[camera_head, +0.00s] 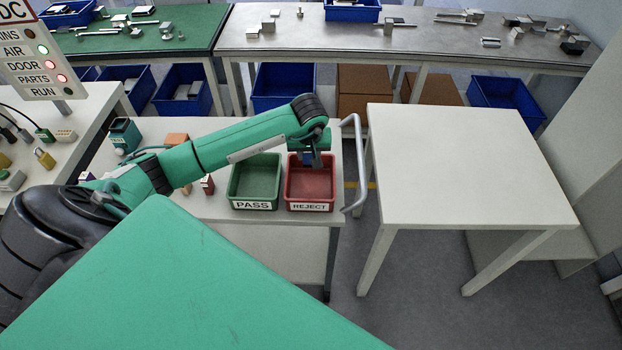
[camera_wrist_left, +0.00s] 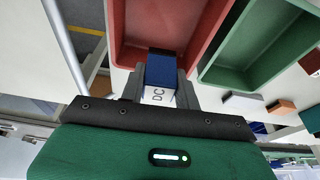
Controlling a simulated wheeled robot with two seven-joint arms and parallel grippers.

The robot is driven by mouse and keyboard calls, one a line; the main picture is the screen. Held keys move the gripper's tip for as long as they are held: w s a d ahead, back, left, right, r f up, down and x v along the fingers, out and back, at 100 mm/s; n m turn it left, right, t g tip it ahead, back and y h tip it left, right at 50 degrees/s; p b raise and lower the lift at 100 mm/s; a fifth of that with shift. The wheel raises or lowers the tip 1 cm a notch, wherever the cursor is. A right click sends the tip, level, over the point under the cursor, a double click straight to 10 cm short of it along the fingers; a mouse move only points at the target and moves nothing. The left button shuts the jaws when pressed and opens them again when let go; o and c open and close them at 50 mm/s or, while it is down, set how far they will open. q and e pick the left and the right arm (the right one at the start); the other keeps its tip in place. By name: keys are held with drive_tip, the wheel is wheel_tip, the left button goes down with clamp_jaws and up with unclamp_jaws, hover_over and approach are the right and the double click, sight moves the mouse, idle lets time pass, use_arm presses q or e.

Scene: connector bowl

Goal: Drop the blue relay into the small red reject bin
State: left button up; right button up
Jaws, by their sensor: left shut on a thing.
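The red reject bin (camera_head: 310,185) stands on the small white table, with a REJECT label on its front. It also shows in the left wrist view (camera_wrist_left: 125,30). My left gripper (camera_head: 311,160) is over the back part of this bin in the head view. It is shut on the blue relay (camera_wrist_left: 160,68), a blue block with a white end marked DC. The relay is held over the bin's opening in the wrist view. In the head view the relay is small and partly hidden by the gripper. My right gripper is not in view.
The green PASS bin (camera_head: 255,182) stands directly left of the red bin. A metal rail (camera_head: 357,165) rises at the table's right edge. Small blocks, including an orange one (camera_head: 177,139), lie near my arm. An empty white table (camera_head: 465,160) is to the right.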

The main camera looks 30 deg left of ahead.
use_arm(q)
drive_tip(key=shift+f, duration=0.15)
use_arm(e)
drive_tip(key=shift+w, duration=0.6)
use_arm(q)
drive_tip(key=o, duration=1)
drive_tip(key=shift+c, duration=0.2)
drive_tip(key=shift+o, duration=0.5)
drive_tip(key=shift+s, duration=0.1)
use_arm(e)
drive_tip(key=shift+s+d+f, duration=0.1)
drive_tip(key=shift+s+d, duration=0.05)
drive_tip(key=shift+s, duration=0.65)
use_arm(q)
drive_tip(key=shift+r, duration=0.3)
drive_tip(key=b+v, duration=0.4)
drive_tip(key=v, duration=0.9)
drive_tip(key=shift+s, duration=0.15)
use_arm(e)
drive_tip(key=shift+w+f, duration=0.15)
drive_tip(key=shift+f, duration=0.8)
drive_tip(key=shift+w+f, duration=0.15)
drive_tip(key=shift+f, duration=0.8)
use_arm(q)
drive_tip(key=shift+d, duration=0.15)
